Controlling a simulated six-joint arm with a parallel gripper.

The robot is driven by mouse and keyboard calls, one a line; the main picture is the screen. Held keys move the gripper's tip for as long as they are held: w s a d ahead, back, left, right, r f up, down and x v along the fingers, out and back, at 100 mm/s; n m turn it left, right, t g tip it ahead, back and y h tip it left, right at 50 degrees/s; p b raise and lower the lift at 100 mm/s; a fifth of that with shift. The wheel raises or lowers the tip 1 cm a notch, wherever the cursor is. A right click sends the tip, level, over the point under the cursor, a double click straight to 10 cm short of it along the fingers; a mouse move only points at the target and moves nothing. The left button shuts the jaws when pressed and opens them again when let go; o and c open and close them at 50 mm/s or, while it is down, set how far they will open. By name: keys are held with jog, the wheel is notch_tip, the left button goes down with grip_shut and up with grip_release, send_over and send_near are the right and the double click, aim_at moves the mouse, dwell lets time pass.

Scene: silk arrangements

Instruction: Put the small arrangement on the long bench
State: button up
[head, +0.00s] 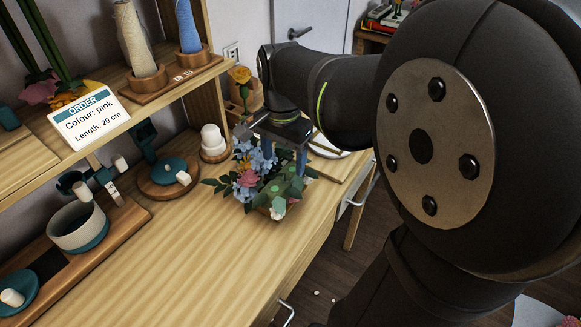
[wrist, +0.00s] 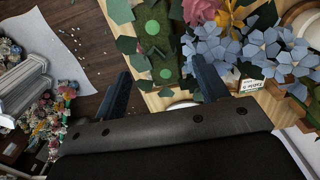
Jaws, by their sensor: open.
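A small arrangement (head: 248,180) of blue, pink and yellow flowers with dark green leaves stands on the wooden worktop (head: 215,235), near its front edge. Its green block shows among the flowers. My gripper (head: 285,155) is just above and among the flowers, fingers pointing down. In the wrist view my gripper (wrist: 163,88) has its two dark fingers wide apart, with the green block (wrist: 155,45) beyond and between them. The blue flowers (wrist: 285,62) lie right of the fingers. Leaves hide the arrangement's base. I cannot tell whether the fingers touch it.
A shelf at left carries thread cones (head: 135,45) and an order card (head: 85,118) reading pink, 20 cm. A teal-banded pot (head: 78,228) and a round stand (head: 168,178) are on the worktop. The worktop's front middle is clear. In the wrist view, a white sheet (wrist: 60,50) shows at left.

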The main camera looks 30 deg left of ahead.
aim_at(284, 179)
jog(key=shift+r, duration=1.75)
jog(key=shift+f, duration=0.1)
notch_tip(284, 179, down, 12)
jog(key=shift+f, duration=0.25)
jog(key=shift+r, duration=2.05)
